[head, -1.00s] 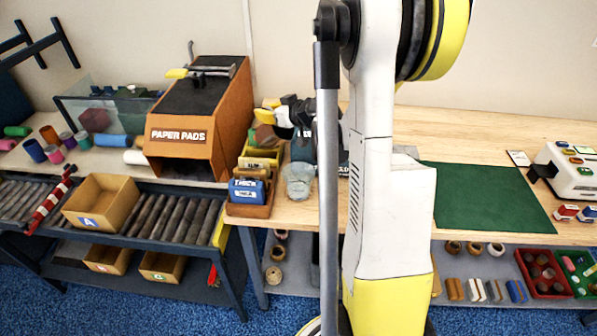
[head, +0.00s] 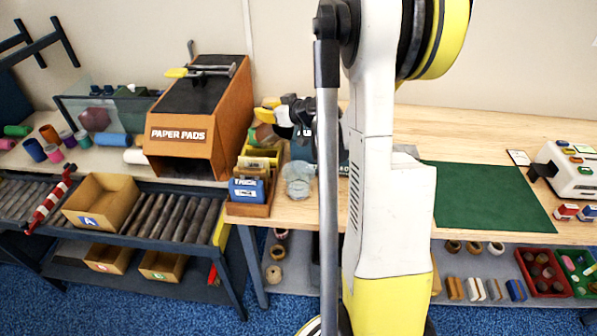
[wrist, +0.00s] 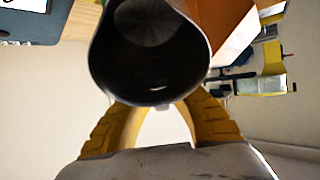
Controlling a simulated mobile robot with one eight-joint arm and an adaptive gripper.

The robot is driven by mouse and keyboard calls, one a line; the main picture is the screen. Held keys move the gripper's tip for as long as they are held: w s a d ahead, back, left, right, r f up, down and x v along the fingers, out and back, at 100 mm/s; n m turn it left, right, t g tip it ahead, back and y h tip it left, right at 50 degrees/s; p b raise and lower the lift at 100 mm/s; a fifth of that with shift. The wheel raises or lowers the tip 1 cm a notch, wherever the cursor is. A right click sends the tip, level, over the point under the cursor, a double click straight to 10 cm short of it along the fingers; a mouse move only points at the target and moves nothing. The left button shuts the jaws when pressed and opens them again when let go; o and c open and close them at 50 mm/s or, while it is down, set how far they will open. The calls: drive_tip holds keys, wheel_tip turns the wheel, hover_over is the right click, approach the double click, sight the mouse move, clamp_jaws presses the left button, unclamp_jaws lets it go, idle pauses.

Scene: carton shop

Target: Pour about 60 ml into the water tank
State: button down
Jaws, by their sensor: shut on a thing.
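My gripper (wrist: 158,104) has its yellow fingers shut on a dark grey metallic vessel (wrist: 150,62). The vessel's round mouth faces the wrist camera; its inside looks dark and I cannot tell the liquid level. In the head view my gripper (head: 268,112) is above the bench, right of the paper pads box; the held vessel is not clear there. A clear rounded container (head: 298,180) stands below it on the bench; I cannot tell whether this is the water tank. A teal machine (head: 303,150) behind it is partly hidden by my arm.
The orange paper pads box (head: 187,112) stands close on the left, and shows in the wrist view (wrist: 225,25). A wooden rack with a blue box (head: 247,190) stands in front. A green mat (head: 487,195) lies bare on the right. My column blocks the middle.

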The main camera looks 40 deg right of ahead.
drive_tip(key=shift+r, duration=0.1)
idle(0.3)
drive_tip(key=shift+w+g+p, duration=0.55)
drive_tip(key=shift+g+p, duration=0.35)
drive_tip(key=shift+p, duration=0.25)
drive_tip(key=w+f+g, duration=0.1)
drive_tip(key=f+g, duration=0.1)
drive_tip(key=f, duration=0.1)
drive_tip(key=w+f+g, duration=0.2)
drive_tip(key=f, duration=0.1)
drive_tip(key=w+f+g+b, duration=0.1)
drive_tip(key=w+f+g, duration=0.1)
drive_tip(key=f+g, duration=0.1)
drive_tip(key=shift+w+a+f, duration=0.1)
drive_tip(key=shift+w+f, duration=0.1)
drive_tip(key=shift+w, duration=0.05)
